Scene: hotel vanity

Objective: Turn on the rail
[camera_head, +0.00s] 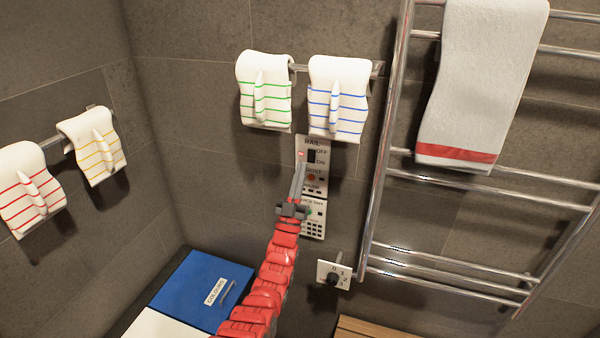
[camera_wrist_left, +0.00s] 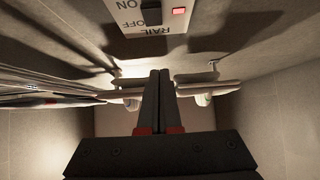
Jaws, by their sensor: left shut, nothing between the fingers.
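The white control panel (camera_head: 321,172) is on the tiled wall below the striped towels. Its top part reads RAIL, OFF and ON, with a black switch (camera_head: 311,156) beside the words and a lit red lamp (camera_head: 301,154) to the switch's left. In the left wrist view the switch (camera_wrist_left: 151,12) and red lamp (camera_wrist_left: 179,11) show upside down at the top edge. My left gripper (camera_head: 299,167) is shut and empty, its fingertips just below the lamp and left of the switch in the head view. Contact cannot be told. My right gripper is out of view.
A chrome towel rail (camera_head: 381,165) with a grey red-banded towel (camera_head: 480,80) stands right of the panel. A small dial plate (camera_head: 333,274) sits below. Green-striped (camera_head: 264,95) and blue-striped (camera_head: 338,100) towels hang above. A blue box (camera_head: 190,285) is at lower left.

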